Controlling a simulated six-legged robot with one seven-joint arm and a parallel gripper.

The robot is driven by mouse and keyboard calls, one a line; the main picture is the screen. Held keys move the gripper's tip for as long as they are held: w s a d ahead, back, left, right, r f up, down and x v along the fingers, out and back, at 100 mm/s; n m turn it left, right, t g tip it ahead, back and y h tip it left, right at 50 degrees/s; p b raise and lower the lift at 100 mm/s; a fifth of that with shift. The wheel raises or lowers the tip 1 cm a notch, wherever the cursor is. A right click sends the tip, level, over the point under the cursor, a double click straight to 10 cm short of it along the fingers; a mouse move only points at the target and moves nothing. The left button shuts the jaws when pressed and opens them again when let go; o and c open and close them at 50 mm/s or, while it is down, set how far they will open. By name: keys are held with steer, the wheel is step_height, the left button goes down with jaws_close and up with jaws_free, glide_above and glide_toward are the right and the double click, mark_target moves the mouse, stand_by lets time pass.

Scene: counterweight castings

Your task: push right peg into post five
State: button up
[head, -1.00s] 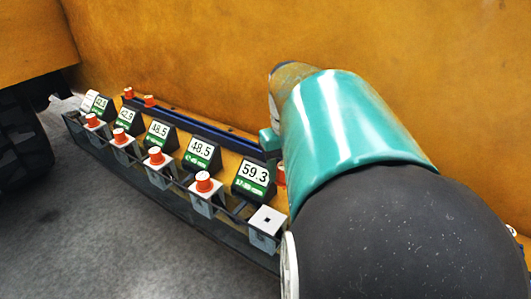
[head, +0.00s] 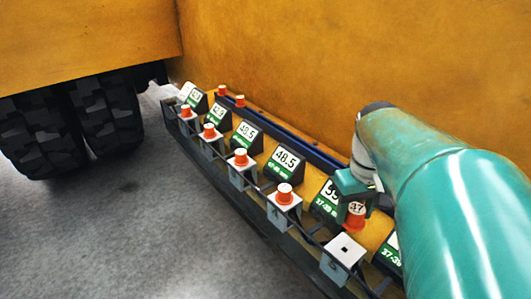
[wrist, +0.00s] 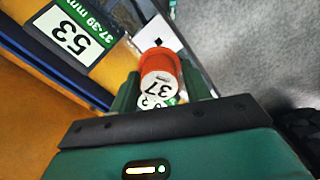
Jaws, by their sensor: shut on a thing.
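My gripper (head: 354,200) is shut on an orange-red peg (head: 355,221) with a white top marked 37. In the wrist view my gripper (wrist: 160,88) has a finger on each side of the peg (wrist: 160,68). In the head view the held peg shows just behind and above the nearest white post (head: 343,255). That post, fifth counting from the far end, has a bare top with a dark square hole. The wrist view shows a corner of a white post top (wrist: 160,32) beyond the peg. The peg's lower end is hidden there.
Several farther posts carry seated orange-red pegs, the nearest being this peg (head: 284,192). Two more pegs (head: 231,96) stand on the back rail. Number displays (head: 286,161) line the row before a yellow wall (head: 340,60). Grey floor (head: 120,240) is clear at left; a large tire (head: 60,125) stands there.

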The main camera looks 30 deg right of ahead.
mark_target(357, 208)
steer(key=shift+s+f, duration=0.15)
steer(key=shift+f, duration=0.2)
step_height(357, 208, down, 2)
steer(key=shift+f, duration=1.55)
steer(key=shift+f, duration=2.1)
steer(key=o, duration=1.1)
steer(key=shift+r, duration=0.1)
step_height(357, 208, up, 14)
steer(key=shift+f, duration=0.2)
